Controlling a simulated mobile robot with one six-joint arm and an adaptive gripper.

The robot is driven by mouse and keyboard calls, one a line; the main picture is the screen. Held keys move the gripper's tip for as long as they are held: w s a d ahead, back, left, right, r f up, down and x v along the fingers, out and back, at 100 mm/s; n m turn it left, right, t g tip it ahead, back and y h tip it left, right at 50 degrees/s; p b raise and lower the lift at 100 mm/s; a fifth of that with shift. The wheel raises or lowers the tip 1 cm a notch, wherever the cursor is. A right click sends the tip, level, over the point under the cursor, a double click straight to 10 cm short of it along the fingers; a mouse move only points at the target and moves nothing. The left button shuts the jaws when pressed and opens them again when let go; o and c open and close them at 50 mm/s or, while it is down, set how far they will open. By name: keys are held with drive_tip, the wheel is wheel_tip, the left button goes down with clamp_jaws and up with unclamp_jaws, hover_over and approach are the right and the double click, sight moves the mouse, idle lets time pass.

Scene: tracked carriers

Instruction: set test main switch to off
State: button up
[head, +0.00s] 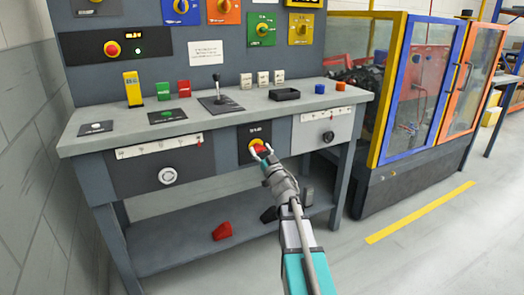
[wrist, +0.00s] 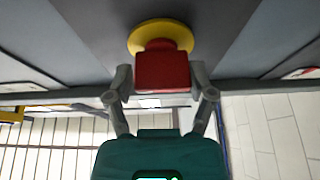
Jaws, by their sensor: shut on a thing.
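A red rotary knob (wrist: 162,68) on a round yellow plate (wrist: 160,27) is mounted on a dark panel (head: 244,148) in the front of the workbench. The label above it is too small to read. My gripper (wrist: 160,78) is shut on the red knob, one finger on each side, as the wrist view shows. In the head view the gripper (head: 262,150) reaches the knob from the front and partly covers it. Which position the knob points to cannot be told.
A red part (head: 222,231) lies on the lower shelf. A machine enclosure (head: 400,165) stands right.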

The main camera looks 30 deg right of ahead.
drive_tip(key=shift+m+h, duration=0.3)
drive_tip(key=shift+h, duration=0.1)
drive_tip(key=shift+c, duration=0.3)
drive_tip(key=shift+n+y, duration=0.4)
drive_tip(key=shift+n, duration=0.3)
drive_tip(key=n+y, duration=0.1)
drive_tip(key=n, duration=0.1)
drive_tip(key=n+y, duration=0.1)
drive_tip(key=n, duration=0.2)
drive_tip(key=shift+g+y+p, duration=0.3)
drive_tip(key=shift+g+p, duration=0.05)
drive_tip(key=shift+g, duration=0.05)
drive_tip(key=n+y, duration=0.1)
drive_tip(key=n, duration=0.2)
drive_tip(key=n+g+y+p, duration=0.1)
drive_tip(key=n, duration=0.2)
drive_tip(key=shift+r+g+y+p, duration=0.1)
drive_tip(key=shift+g+y+p, duration=0.2)
drive_tip(key=shift+y, duration=0.1)
drive_tip(key=n+g+p, duration=0.1)
drive_tip(key=n, duration=0.2)
drive_tip(key=n+g+y+p, duration=0.1)
drive_tip(key=n+p, duration=0.1)
drive_tip(key=n, duration=0.1)
drive_tip(key=shift+n+g+p, duration=0.9)
drive_tip(key=shift+n, duration=1.1)
